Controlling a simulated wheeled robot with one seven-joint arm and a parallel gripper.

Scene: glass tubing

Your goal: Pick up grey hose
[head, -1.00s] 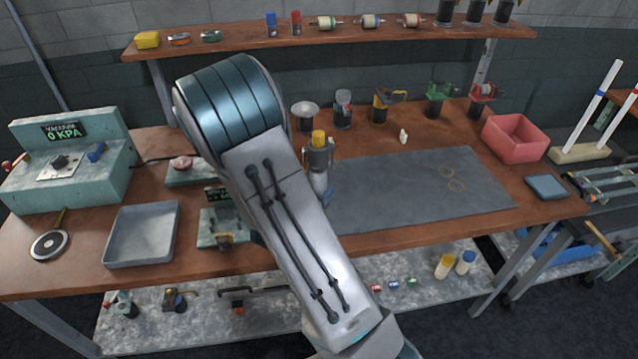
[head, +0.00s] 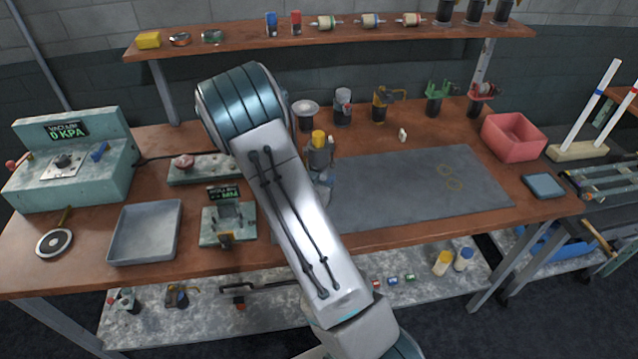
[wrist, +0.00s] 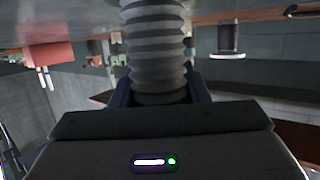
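The grey hose (wrist: 155,45) is a thick ribbed tube in the wrist view, running from the top edge down to my gripper (wrist: 160,92). My gripper's dark fingers flank the hose closely, one on each side, and appear to press on it. The hose's near end is hidden between the fingers and the gripper body. In the head view my arm covers the hose and most of the gripper, so I cannot make them out clearly there.
The bench carries a dark mat (head: 410,190), a red bin (head: 513,137), a grey tray (head: 144,232) and a vacuum gauge box (head: 70,160). A yellow-topped bottle (head: 319,148) stands beside my arm. Several small stands line the back edge. The mat is largely clear.

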